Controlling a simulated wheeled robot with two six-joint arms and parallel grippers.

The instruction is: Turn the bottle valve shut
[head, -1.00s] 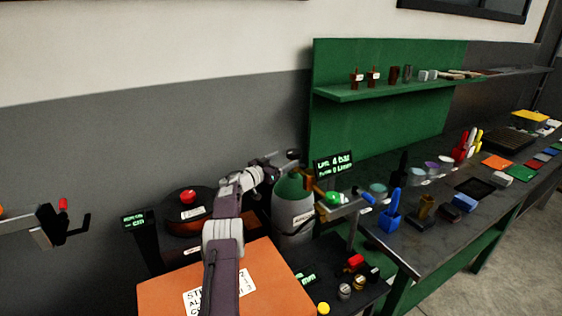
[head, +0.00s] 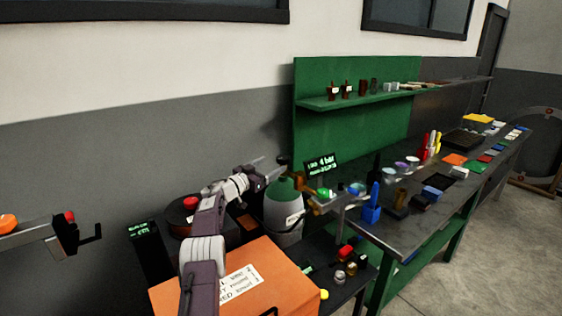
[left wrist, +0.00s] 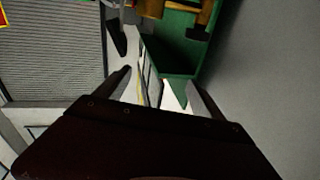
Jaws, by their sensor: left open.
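The gas bottle (head: 285,212) is grey with a green shoulder and stands behind the orange box in the head view. A small dark knob (head: 282,160), seemingly the bottle valve, shows at its top. Brass-coloured fittings (head: 299,181) sit just right of it. My left gripper (head: 274,167) is open at the bottle's top, beside the knob; I cannot tell whether it touches it. In the left wrist view its two fingers (left wrist: 163,92) are spread apart, with no knob clearly visible between them. My right gripper is not in view.
An orange box (head: 215,296) with a white label stands in front of the bottle. A red button (head: 190,203) is on a dark round unit to the left. A display (head: 320,165) stands right of the bottle. The bench (head: 410,243) at right carries many small items.

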